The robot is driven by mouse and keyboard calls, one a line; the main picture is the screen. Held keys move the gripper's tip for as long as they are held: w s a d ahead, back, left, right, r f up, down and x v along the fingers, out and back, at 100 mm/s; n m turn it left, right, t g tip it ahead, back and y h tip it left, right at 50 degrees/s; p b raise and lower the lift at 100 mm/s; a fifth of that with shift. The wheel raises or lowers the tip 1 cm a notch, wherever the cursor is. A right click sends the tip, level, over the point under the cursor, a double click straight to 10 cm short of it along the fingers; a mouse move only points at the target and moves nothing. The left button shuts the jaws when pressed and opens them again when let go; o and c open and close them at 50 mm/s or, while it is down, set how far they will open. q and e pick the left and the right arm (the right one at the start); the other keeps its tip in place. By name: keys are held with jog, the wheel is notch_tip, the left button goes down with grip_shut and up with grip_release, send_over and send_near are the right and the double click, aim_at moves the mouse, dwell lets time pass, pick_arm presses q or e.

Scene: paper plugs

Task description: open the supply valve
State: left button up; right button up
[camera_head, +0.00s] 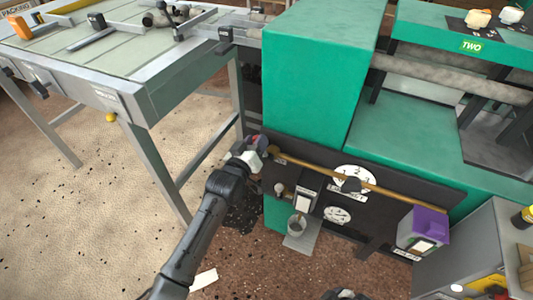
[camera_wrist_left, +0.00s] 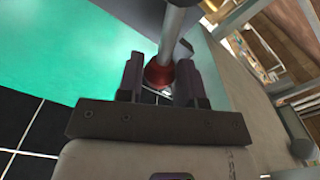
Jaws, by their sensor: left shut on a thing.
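My left gripper (camera_head: 258,153) is at the left end of a brass pipe (camera_head: 315,167) on the front of the green machine. In the left wrist view its two dark fingers (camera_wrist_left: 160,80) are shut on a red knob (camera_wrist_left: 159,75). A grey rod (camera_wrist_left: 172,35) runs away from the knob. In the head view the gripper mostly hides the knob, and I cannot tell how far the valve is turned.
Two white gauges, an upper one (camera_head: 354,178) and a lower one (camera_head: 337,215), sit on the dark panel. A steel table (camera_head: 150,75) stands left.

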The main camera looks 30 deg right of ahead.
pick_arm(q)
jog(key=shift+w+a+f+n, duration=0.1)
jog(key=shift+w+f+n, duration=0.1)
jog(key=shift+n, duration=0.2)
jog(key=shift+w+a+f+n+b, duration=0.2)
jog(key=shift+f+n+b, duration=0.25)
jog(key=shift+b, duration=0.35)
jog(key=shift+w+a+f+n+b, duration=0.1)
jog(key=shift+w+a+n+b, duration=0.1)
jog(key=shift+n+b, duration=0.3)
jog(key=shift+w+a+f+n+b, duration=0.1)
jog(key=shift+w+n+b, duration=0.15)
jog(key=shift+n, duration=0.3)
